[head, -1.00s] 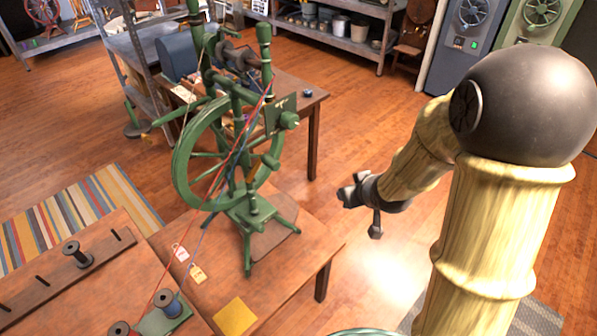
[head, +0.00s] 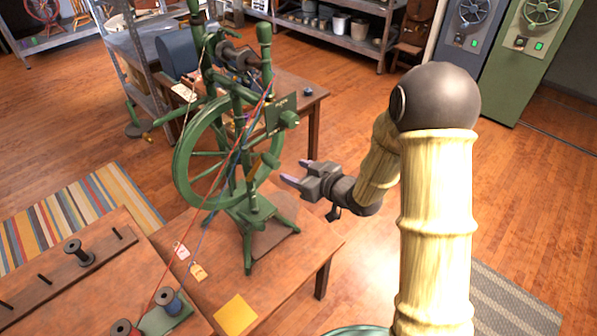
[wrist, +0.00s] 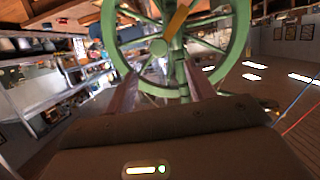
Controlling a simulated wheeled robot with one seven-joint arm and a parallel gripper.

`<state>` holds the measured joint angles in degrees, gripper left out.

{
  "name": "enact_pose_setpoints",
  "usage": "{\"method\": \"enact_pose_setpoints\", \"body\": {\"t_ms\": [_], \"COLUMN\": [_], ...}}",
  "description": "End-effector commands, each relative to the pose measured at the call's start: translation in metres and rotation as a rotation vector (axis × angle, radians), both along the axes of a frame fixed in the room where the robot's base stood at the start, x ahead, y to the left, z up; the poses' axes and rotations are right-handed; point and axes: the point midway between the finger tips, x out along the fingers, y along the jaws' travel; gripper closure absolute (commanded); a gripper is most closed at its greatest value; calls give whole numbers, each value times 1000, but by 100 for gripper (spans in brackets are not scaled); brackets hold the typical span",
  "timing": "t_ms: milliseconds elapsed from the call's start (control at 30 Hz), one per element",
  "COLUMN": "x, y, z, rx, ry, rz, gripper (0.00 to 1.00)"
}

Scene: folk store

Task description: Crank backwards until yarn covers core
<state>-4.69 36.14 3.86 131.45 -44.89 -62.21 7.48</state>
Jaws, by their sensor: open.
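A green spinning wheel (head: 183,160) stands on a wooden table. Red yarn (head: 200,225) and blue yarn run from spools up to the wheel.
A yellow card (head: 234,314) lies on the front table. A second table (head: 300,92) stands behind the wheel. Floor is clear to the right.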

Motion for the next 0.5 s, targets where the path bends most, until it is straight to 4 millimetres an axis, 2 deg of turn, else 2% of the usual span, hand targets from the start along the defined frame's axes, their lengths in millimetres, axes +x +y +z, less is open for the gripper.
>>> {"method": "enact_pose_setpoints", "body": {"t_ms": [500], "x": [27], "y": [33], "z": [-14], "rx": [-1], "ry": [1], "rz": [1], "gripper": [45]}}
